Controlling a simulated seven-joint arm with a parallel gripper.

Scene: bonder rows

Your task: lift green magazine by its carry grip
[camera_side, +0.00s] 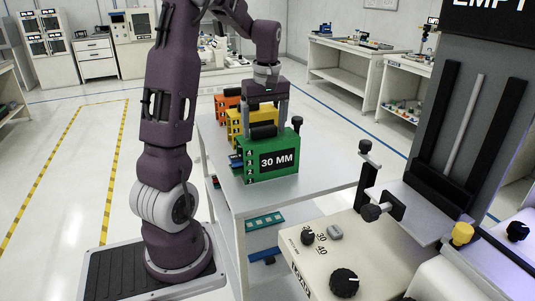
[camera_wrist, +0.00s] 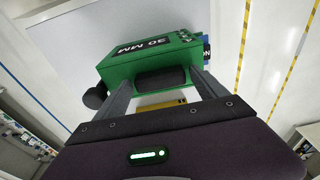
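The green magazine (camera_side: 272,160), marked "30 MM", stands upright at the near end of a grey cart top. Its black carry grip (camera_side: 263,131) is on top. My gripper (camera_side: 266,121) points down over it, its two fingers wide apart, one near each end of the grip. In the wrist view the green magazine (camera_wrist: 145,55) and its black carry grip (camera_wrist: 160,78) lie between the fingertips of my gripper (camera_wrist: 161,80). The fingers do not look closed on the grip; whether either touches it, I cannot tell.
A yellow magazine (camera_side: 236,122) and an orange magazine (camera_side: 222,103) stand in a row behind the green one. The cart top (camera_side: 310,165) is bare to the right. A beige machine (camera_side: 350,250) with knobs and a tall dark column stands at the right front.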

